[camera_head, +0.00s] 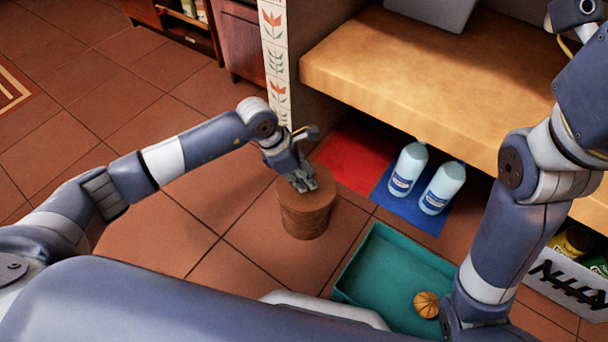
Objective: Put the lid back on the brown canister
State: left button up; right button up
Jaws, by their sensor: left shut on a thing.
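The brown canister (305,222) stands upright on the tiled floor near the middle of the view. My left gripper (303,185) reaches in from the left and points down at the canister's top. It is shut at the middle of the round brown lid (319,197), which shows at the canister's top. The fingers hide part of the lid and what they grip. I cannot tell whether the lid rests fully on the rim. My right arm rises along the right side; its fingers are not in view.
A teal tray (372,265) with a round orange-brown object (427,304) lies right of the canister. Two white-blue bottles (408,170) (442,188) stand on a blue mat (412,213), beside a red mat (353,160). A wooden shelf (420,90) overhangs them. Floor left of the canister is clear.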

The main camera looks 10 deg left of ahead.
pick_arm(q)
jog(key=shift+f, duration=0.15)
dwell(0.3)
dwell(0.5)
dwell(0.4)
jog(key=o, duration=1)
jog(key=shift+c, duration=0.2)
jog(key=o, duration=0.5)
